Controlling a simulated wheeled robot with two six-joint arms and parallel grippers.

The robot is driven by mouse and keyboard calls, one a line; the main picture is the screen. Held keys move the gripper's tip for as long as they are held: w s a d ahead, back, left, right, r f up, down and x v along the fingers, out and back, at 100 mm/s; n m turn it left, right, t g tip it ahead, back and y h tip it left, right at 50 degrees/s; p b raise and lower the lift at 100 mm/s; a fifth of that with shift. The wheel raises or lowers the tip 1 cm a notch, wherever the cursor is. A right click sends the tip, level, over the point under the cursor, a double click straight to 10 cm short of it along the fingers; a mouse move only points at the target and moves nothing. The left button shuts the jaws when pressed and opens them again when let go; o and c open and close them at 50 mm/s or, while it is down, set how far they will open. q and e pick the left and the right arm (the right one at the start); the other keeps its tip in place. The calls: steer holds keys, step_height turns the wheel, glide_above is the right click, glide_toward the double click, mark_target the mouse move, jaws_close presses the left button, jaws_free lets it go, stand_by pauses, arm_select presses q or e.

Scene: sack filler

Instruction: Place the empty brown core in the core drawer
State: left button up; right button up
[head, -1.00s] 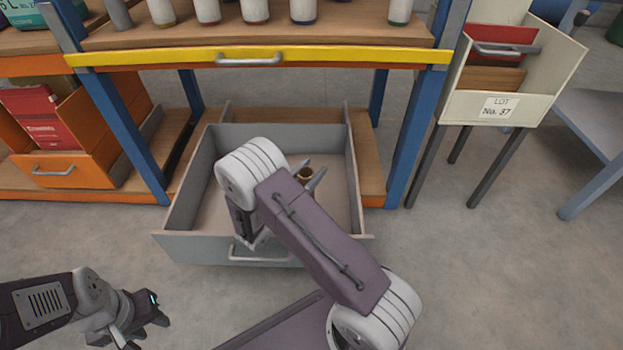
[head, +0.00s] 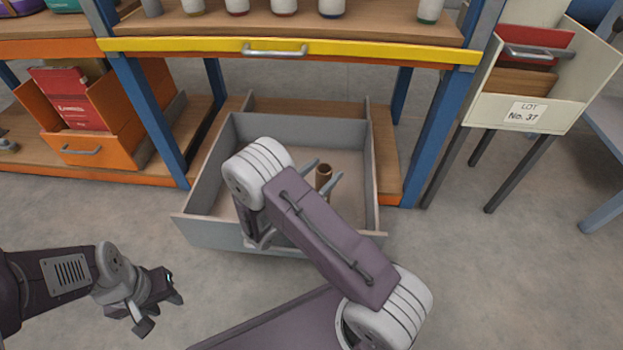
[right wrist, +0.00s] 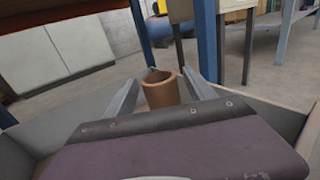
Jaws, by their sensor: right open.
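The brown core (head: 323,176) is a hollow tube standing upright inside the open grey drawer (head: 345,237). In the right wrist view the core (right wrist: 161,90) shows its open top between two grey fingers. My right gripper (head: 322,173) reaches into the drawer and is open, with one finger on each side of the core. Gaps show beside the core in the right wrist view. The core's lower end is hidden, so I cannot tell whether it rests on the drawer floor. My left gripper (head: 161,313) is open and empty, low over the floor at the left.
The yellow-fronted shelf (head: 350,53) holding several bottles is above the drawer, between blue posts (head: 150,128). An orange bin (head: 88,148) stands left. A cream box labelled LOT No. 37 (head: 524,113) stands right on dark legs. The floor in front is clear.

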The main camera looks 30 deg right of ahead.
steer(key=p+v, duration=0.3)
steer(key=v, duration=0.5)
steer(key=s+d+m+g+y, duration=0.4)
steer(key=s+m+g+y, duration=0.3)
steer(key=s+m+g, duration=0.6)
steer(key=a+r+m+t+y, duration=0.2)
steer(key=a+m+t+y, duration=0.4)
steer(key=m+y, duration=0.3)
steer(key=shift+a+m+t+y, duration=0.3)
steer(key=shift+a+m, duration=0.35)
steer(key=shift+m, duration=0.05)
